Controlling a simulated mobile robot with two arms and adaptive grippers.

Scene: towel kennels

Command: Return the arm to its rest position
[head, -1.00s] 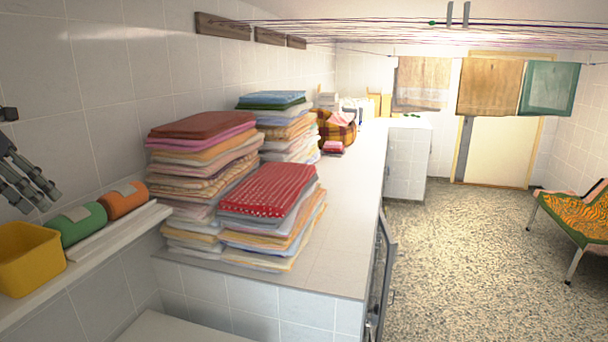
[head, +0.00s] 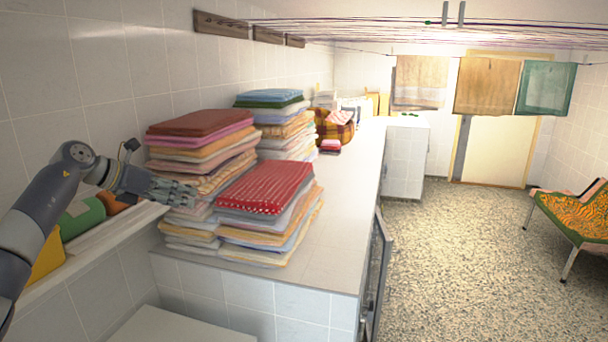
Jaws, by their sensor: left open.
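My left arm comes in from the left edge, and my left gripper (head: 178,193) is open, with its fingers pointing right. In the picture it lies in front of the left side of the nearest towel stack (head: 205,150); whether it touches the towels I cannot tell. It holds nothing that I can see. The arm covers part of the yellow bin (head: 47,258), the green roll (head: 82,217) and the orange roll (head: 113,203) on the white shelf (head: 110,238). My right gripper is not in view.
A stack topped by a red dotted towel (head: 265,188) stands at the front of the tiled counter (head: 325,240). More towels (head: 275,118) and a plaid basket (head: 335,128) stand behind. A patterned chair (head: 570,215) is at the right. The speckled floor (head: 450,260) is clear.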

